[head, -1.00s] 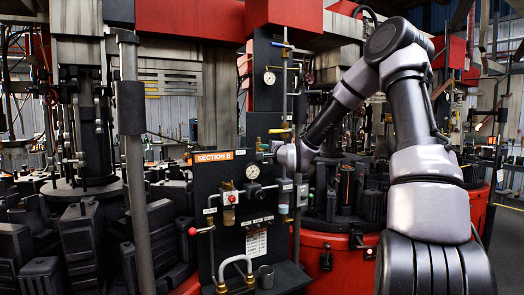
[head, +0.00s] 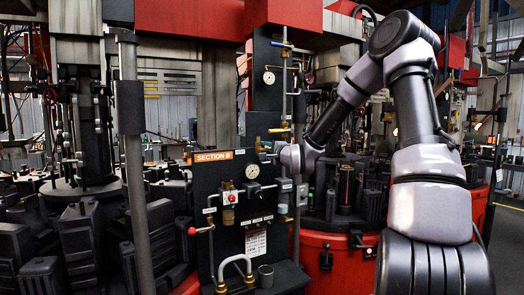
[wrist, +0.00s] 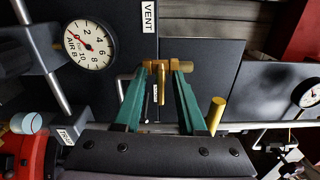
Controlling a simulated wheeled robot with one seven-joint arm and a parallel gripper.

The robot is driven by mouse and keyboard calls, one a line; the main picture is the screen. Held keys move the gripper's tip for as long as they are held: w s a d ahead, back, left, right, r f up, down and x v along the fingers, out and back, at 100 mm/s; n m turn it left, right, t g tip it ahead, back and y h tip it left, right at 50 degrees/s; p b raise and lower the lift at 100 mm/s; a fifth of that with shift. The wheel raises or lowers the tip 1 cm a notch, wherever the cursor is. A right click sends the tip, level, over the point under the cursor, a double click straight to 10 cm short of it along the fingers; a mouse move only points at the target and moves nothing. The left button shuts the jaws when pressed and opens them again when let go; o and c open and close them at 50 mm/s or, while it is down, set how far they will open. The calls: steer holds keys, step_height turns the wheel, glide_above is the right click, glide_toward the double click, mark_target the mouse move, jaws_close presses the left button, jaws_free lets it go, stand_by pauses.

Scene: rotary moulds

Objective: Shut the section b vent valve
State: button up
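The section b panel (head: 230,190) stands in the middle of the head view under an orange SECTION B sign (head: 213,156). In the wrist view a brass valve (wrist: 183,67) sits on the dark panel near a VENT label (wrist: 148,16). Its brass lever (wrist: 162,86) points down in the picture. My gripper (wrist: 164,68) has its two green fingers apart, one on each side of the lever, with gaps visible. Whether a fingertip touches the valve body I cannot tell. In the head view my arm's end is at the panel's upper right, its fingers hard to make out.
A round pressure gauge (wrist: 90,45) is left of the fingers in the wrist view. A brass stub (wrist: 216,115) stands close to the right finger. A post (head: 135,170) stands left.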

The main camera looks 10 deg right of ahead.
steer(key=v, duration=0.8)
steer(key=shift+s, duration=0.4)
steer(key=s+d+r+n+g+h, duration=0.1)
steer(key=s+n+g, duration=0.4)
steer(key=s, duration=1.1)
steer(key=s+d+r+n+g+h, duration=0.2)
steer(key=s+r+n+g, duration=0.2)
steer(key=s, duration=1.2)
steer(key=shift+d+n+g, duration=0.2)
steer(key=shift+n+g, duration=0.4)
steer(key=shift+n, duration=0.6)
steer(key=shift+r+h, duration=0.1)
steer(key=shift+h, duration=0.2)
